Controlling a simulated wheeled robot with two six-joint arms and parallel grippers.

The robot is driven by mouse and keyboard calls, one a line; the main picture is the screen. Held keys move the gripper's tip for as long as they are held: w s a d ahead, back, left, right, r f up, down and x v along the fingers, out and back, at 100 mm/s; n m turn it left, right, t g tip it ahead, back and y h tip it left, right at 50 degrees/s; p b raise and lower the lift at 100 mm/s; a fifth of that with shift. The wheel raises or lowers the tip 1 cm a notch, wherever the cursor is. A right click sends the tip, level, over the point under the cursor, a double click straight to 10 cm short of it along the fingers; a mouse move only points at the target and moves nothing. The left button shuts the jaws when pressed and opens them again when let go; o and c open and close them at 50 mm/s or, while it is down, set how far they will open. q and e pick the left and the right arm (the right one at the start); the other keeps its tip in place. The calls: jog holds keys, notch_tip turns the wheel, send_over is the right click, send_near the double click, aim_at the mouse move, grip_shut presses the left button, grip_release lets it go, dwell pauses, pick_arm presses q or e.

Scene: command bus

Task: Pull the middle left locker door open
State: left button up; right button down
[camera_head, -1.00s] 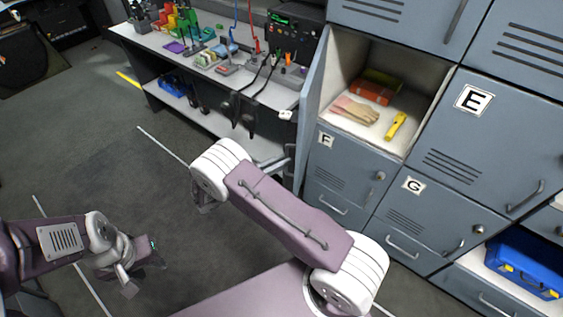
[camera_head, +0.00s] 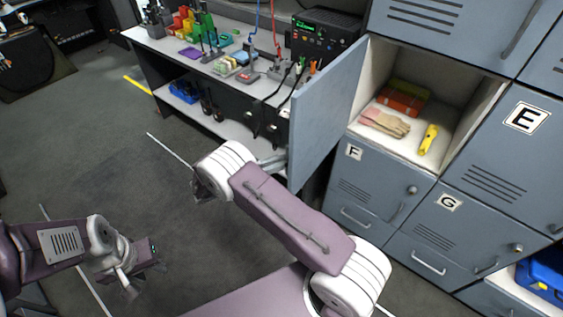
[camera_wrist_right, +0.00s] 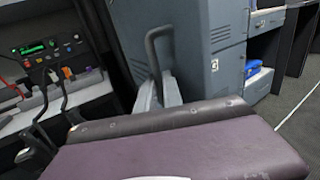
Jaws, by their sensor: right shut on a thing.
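The middle left locker door (camera_head: 328,112) is a grey-blue panel swung open, standing out from the lockers. Its locker (camera_head: 452,140) shows a pale interior. In the right wrist view, a dark bar handle (camera_wrist_right: 152,50) rises from between the pale fingers of my right gripper (camera_wrist_right: 160,92), which is shut on it. In the head view, my right arm reaches to the door's lower edge, and its gripper is hidden there. My left gripper (camera_head: 146,280) is low at the left, its fingers apart and empty, far from the door.
The open locker holds a red box (camera_head: 403,99), gloves (camera_head: 385,122) and a yellow flashlight (camera_head: 428,139). Lockers F (camera_head: 372,185) and G (camera_head: 450,220) are shut below. A workbench (camera_head: 215,65) with tools and a radio stands behind the door. Floor at left is clear.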

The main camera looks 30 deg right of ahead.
pick_arm(q)
jog(key=shift+w+a, duration=0.1)
jog(key=shift+w, duration=0.05)
pick_arm(e)
jog(key=shift+w+f, duration=0.15)
jog(key=shift+f, duration=0.05)
jog(key=c, duration=1.6)
grip_release()
jog(key=shift+d, duration=0.1)
jog(key=shift+o, duration=0.6)
jog(key=shift+w+d+f, duration=0.15)
jog(key=shift+d, duration=0.15)
pick_arm(q)
jog(key=shift+w+d+f+b, duration=0.1)
jog(key=shift+d+f+b, duration=0.1)
jog(key=shift+f+b, duration=0.5)
pick_arm(e)
jog(key=a, duration=0.9)
jog(key=shift+w+a, duration=0.1)
jog(key=shift+a, duration=0.05)
